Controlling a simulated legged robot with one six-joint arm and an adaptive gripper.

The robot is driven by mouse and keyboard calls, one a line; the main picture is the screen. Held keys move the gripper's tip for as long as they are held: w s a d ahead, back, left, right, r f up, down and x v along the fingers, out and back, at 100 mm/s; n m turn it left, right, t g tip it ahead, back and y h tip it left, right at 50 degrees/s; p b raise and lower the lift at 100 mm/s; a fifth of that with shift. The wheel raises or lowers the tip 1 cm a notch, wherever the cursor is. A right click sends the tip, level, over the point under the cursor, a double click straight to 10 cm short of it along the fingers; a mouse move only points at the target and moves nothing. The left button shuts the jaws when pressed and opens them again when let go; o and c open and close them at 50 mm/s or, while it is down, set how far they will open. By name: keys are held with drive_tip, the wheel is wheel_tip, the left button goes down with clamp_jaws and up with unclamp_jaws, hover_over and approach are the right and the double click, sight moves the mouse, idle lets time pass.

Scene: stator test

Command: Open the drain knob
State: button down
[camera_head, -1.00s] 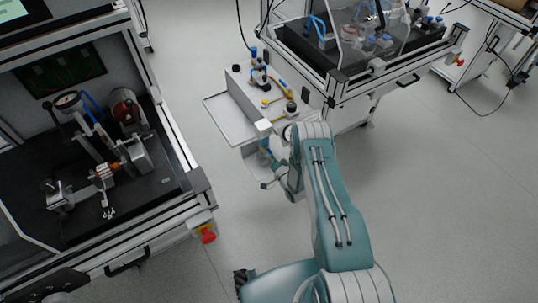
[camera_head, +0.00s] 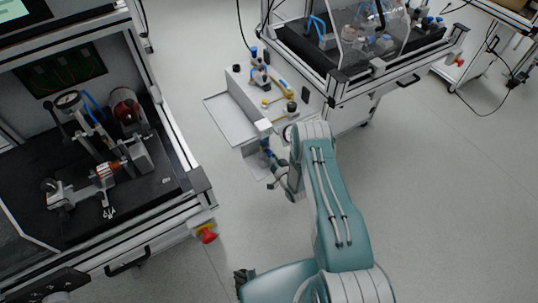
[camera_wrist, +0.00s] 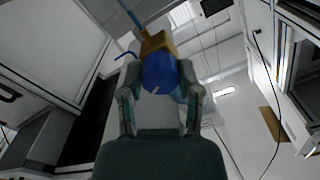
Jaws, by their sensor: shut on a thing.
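The drain knob is a blue round knob (camera_wrist: 160,73) on a brass-coloured fitting (camera_wrist: 155,42), with a blue hose above it in the wrist view. My gripper (camera_wrist: 160,88) has its two fingers on either side of the knob and is shut on it. In the head view, my gripper (camera_head: 269,160) is at the lower front of the white unit, below its small white block. The knob there is small and mostly hidden by my gripper and wrist.
A white unit (camera_head: 232,85) with valves and yellow pipes stands beside the knob, with a flat tray (camera_head: 230,120) on its left. A framed bench (camera_head: 175,215) with a red stop button (camera_head: 207,234) is at left. Open floor (camera_head: 450,200) lies right.

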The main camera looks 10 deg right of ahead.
drive_tip(key=n, duration=0.5)
drive_tip(key=shift+f+n, duration=0.2)
drive_tip(key=shift+n, duration=0.1)
drive_tip(key=n, duration=0.5)
drive_tip(key=shift+s+n, duration=0.1)
drive_tip(key=shift+n, duration=0.2)
drive_tip(key=shift+c, duration=1.5)
unclamp_jaws()
drive_tip(key=shift+r, duration=0.1)
drive_tip(key=v, duration=1.1)
drive_tip(key=shift+s, duration=0.35)
